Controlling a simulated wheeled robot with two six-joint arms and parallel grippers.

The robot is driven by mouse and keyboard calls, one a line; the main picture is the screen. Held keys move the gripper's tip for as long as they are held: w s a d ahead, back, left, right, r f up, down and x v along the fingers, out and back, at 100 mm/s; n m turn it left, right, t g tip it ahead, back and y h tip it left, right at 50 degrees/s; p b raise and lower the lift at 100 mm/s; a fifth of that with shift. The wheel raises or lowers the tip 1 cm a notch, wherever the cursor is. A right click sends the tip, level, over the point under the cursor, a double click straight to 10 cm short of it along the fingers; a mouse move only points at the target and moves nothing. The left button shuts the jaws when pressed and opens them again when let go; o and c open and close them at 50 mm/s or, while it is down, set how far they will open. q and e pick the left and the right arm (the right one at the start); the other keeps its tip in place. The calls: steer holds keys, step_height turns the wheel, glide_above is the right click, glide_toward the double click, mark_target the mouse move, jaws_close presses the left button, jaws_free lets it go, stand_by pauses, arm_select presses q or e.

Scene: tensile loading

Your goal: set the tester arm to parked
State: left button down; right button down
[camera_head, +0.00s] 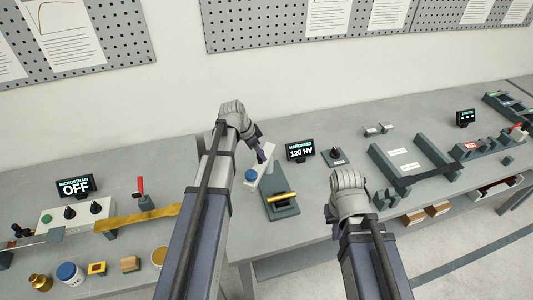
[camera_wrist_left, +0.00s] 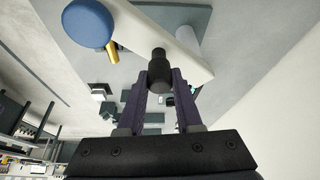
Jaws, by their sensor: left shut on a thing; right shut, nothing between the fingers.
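The hardness tester has a dark grey-green base (camera_head: 283,209) on the bench with a brass cylinder (camera_head: 281,196) lying on it. Its white tester arm (camera_head: 265,172) carries a round blue cap (camera_head: 250,175) at the left end. My left gripper (camera_head: 261,153) is at the arm's back end. In the left wrist view the gripper (camera_wrist_left: 160,82) is shut on a black handle (camera_wrist_left: 158,66) that sticks out of the white arm (camera_wrist_left: 145,32). The blue cap (camera_wrist_left: 88,22) is at upper left there, near the brass cylinder (camera_wrist_left: 112,53). My right gripper's fingers are hidden behind its arm.
The hardness display (camera_head: 300,150) reads 120 HV, just right of the tester. A red-handled lever (camera_head: 142,193) and the microstrain display (camera_head: 75,187), reading OFF, are on the left.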

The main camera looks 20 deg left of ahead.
arm_select(q)
steer(key=shift+w+a+m+g+h, duration=0.2)
steer(key=shift+w+a+m, duration=0.1)
steer(key=shift+a+m, duration=0.4)
steer(key=shift+w+a+m+g+h, duration=0.1)
steer(key=shift+w+a+m+g, duration=0.15)
steer(key=shift+a+m, duration=0.45)
steer(key=shift+w+a+m+g+h, duration=0.15)
steer(key=shift+w+a+m, duration=0.2)
steer(key=shift+a, duration=0.6)
steer(key=c, duration=0.6)
jaws_free()
steer(key=p+v, duration=0.7)
steer(key=v, duration=0.1)
steer(key=shift+d, duration=0.1)
